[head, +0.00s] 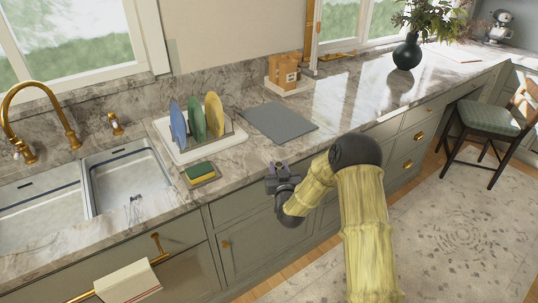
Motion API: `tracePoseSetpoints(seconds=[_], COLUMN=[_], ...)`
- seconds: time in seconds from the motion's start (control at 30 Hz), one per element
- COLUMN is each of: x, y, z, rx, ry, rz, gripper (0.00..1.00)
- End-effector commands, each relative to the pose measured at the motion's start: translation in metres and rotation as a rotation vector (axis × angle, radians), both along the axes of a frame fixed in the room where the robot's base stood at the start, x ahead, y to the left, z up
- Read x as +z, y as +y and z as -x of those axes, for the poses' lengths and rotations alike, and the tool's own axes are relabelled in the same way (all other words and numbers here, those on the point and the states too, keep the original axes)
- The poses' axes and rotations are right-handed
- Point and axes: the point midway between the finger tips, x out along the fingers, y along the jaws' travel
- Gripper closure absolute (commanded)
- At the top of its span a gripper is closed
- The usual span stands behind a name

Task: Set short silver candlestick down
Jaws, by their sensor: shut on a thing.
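My gripper (279,172) is over the front edge of the marble counter (250,158), just right of the sponge. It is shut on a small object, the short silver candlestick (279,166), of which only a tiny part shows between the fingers. The rest is hidden by the gripper or too small to make out. I cannot tell whether its base touches the counter.
A grey board (279,121) lies behind the gripper. A dish rack (207,134) with several coloured plates and a sponge (200,171) on a holder are to the left, beside the sink (127,175). A box (286,70) stands at the back. Bare counter extends right, towards a vase (407,52).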

Motion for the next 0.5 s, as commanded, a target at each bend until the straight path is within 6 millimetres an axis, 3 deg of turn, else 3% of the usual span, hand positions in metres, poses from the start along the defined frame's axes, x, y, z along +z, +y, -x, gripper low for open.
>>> tracePoseSetpoints(seconds=[0.27,0.4,0.5], x=[-0.083,-0.129,-0.152], y=[-0.058,-0.090,-0.107], z=[0.038,0.076,0.102], rx=[-0.047,-0.083,-0.111], ry=[0.011,0.011,0.007], rz=[-0.005,-0.009,-0.013], gripper=[1.00,1.00,1.00])
